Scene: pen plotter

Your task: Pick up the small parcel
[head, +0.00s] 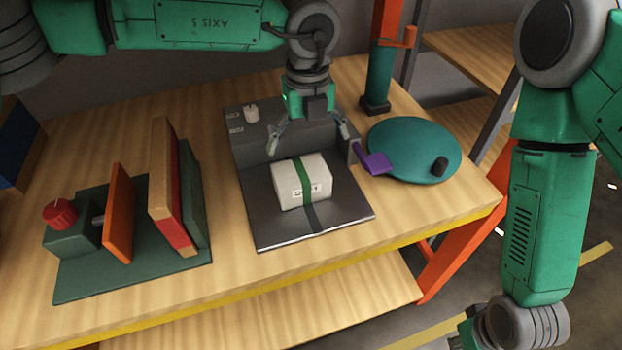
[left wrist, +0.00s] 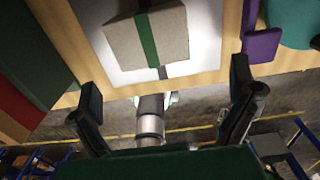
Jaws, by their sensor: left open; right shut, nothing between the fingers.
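The small parcel (head: 286,187) is a pale box with a green band around it and a printed label. It sits on the dark flat bed (head: 262,228) of a grey machine; a dark strip runs from under it to the bed's front edge. My left gripper (head: 311,138) is open and empty, pointing down above and behind the parcel, fingers apart from it. In the left wrist view the parcel (left wrist: 172,38) is at the top, beyond the two spread fingertips. My right gripper (head: 463,337) is low at the bottom edge; only a bit shows and its fingers are cut off.
Left of the machine, a green stand (head: 80,285) holds upright orange and red boards and a red knob (head: 60,213). A teal disc (head: 425,140) with a black knob and a purple piece (head: 373,160) lie right. Bare wooden table shows between stand and machine.

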